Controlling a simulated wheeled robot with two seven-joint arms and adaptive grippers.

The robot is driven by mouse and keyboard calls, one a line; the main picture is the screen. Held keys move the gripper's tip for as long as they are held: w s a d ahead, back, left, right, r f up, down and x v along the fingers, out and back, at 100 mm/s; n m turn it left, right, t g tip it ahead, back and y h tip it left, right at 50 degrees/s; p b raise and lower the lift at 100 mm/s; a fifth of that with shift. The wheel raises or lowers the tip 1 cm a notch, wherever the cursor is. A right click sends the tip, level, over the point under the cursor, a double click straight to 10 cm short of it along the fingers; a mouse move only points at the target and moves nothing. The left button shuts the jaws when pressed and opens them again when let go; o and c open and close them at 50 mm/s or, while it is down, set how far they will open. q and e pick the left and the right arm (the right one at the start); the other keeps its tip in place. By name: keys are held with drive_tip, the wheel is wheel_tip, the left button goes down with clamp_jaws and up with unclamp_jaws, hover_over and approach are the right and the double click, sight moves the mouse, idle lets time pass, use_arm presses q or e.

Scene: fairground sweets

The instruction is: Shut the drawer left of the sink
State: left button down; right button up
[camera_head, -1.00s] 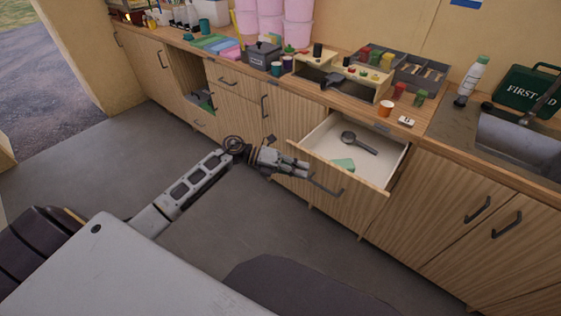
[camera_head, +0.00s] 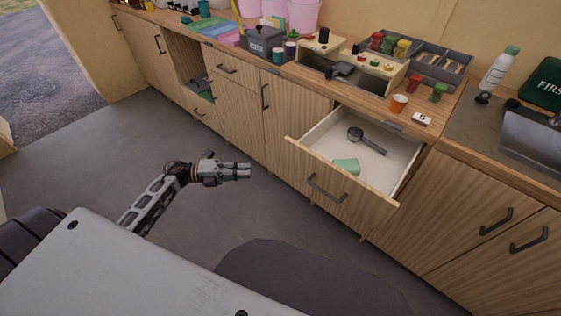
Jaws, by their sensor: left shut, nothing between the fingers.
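The drawer (camera_head: 335,192) left of the sink is pulled well out from the wooden counter. A dark scoop (camera_head: 366,141) and a pale green block (camera_head: 346,166) lie inside it. My right gripper is not in view.
The counter top holds a grey organiser (camera_head: 427,66), an orange cup (camera_head: 398,103), a white bottle (camera_head: 499,70) and pink tubs (camera_head: 304,14). Closed cupboards stand on both sides below. The grey floor (camera_head: 115,140) in front is clear around my left arm.

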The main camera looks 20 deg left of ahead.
use_arm(q)
drive_tip(key=shift+w+d, duration=0.1)
approach(297, 161)
drive_tip(key=s+d, duration=0.2)
drive_tip(key=d, duration=0.1)
drive_tip(key=shift+w+d, duration=0.25)
drive_tip(key=shift+w, duration=0.4)
drive_tip(key=shift+w+d, duration=0.2)
drive_tip(key=shift+w, duration=0.4)
drive_tip(key=shift+w+d, duration=0.25)
drive_tip(key=shift+w, duration=0.4)
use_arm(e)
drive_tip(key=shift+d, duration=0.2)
use_arm(q)
drive_tip(key=shift+w, duration=0.1)
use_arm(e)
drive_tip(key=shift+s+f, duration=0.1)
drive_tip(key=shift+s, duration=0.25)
